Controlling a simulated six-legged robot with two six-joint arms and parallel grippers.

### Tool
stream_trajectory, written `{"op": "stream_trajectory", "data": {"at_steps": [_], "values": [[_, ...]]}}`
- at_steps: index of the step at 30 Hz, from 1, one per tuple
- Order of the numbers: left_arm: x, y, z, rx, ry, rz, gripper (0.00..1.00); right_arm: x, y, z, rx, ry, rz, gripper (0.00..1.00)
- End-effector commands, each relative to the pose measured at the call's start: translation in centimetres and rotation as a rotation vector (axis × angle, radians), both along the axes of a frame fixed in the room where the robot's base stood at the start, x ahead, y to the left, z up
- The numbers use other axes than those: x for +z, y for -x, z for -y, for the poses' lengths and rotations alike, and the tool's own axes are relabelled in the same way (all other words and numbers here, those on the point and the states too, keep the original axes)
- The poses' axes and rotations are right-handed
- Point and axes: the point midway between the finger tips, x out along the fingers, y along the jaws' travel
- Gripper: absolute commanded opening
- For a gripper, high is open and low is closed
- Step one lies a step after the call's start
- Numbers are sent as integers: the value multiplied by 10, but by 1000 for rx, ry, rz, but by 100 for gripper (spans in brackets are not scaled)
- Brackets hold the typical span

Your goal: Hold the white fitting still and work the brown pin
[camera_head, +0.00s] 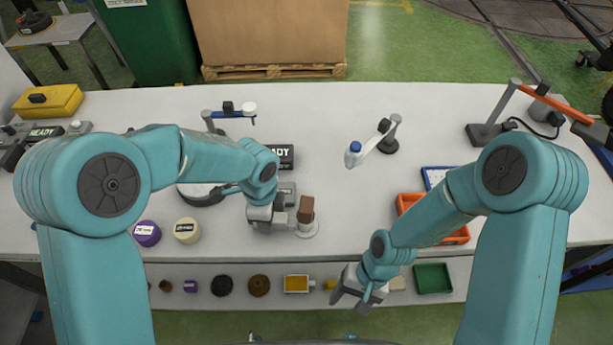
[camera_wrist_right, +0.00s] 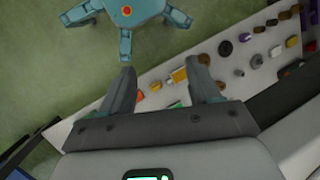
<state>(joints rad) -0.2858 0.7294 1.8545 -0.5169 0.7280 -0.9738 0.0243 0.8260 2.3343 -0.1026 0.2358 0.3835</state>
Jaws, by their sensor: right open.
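The brown pin (camera_head: 306,208) stands upright on the white fitting (camera_head: 309,231), which has a round base and sits near the front edge of the white table. My left gripper (camera_head: 283,219) is low over the table, just left of the fitting and the pin. Its fingers are close to or against the fitting; I cannot tell whether they grip it. My right gripper (camera_head: 358,293) is in front of the table edge, below and right of the fitting. In the right wrist view its two fingers (camera_wrist_right: 162,88) are wide apart with nothing between them.
An orange tray (camera_head: 436,238) lies right of the fitting, partly behind my right arm. A lower shelf (camera_head: 330,270) along the front holds several small parts and a green bin (camera_head: 433,279). A white-and-blue bottle (camera_head: 353,154) stands farther back. The table's middle is mostly clear.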

Motion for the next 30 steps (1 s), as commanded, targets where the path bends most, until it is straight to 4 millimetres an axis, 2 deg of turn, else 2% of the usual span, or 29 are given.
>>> {"op": "stream_trajectory", "data": {"at_steps": [5,8,9,13,15,19,21,24,27,30], "values": [[-2,1,0,-2,-2,-5,0,52,-13,6,-5,152,-168,62],[-2,1,0,-2,-2,-5,0,93,-53,3,4,242,-164,62],[-2,2,0,-2,-2,-5,0,110,-72,-2,16,258,-138,62],[-2,2,0,-2,-2,-6,0,171,-124,-22,52,291,-34,62],[-2,2,0,-2,-2,-6,0,205,-140,-37,70,296,36,62],[-3,2,0,-2,-2,-6,0,254,-150,-65,94,285,171,62],[-3,2,0,-2,-2,-6,0,272,-151,-76,102,275,225,62],[-3,2,0,-1,-2,-6,0,286,-152,-86,107,264,270,62],[-3,2,0,-1,-2,-7,0,288,-151,-90,110,261,286,62],[-3,2,0,-1,-2,-7,0,277,-152,-90,111,261,286,62]]}}
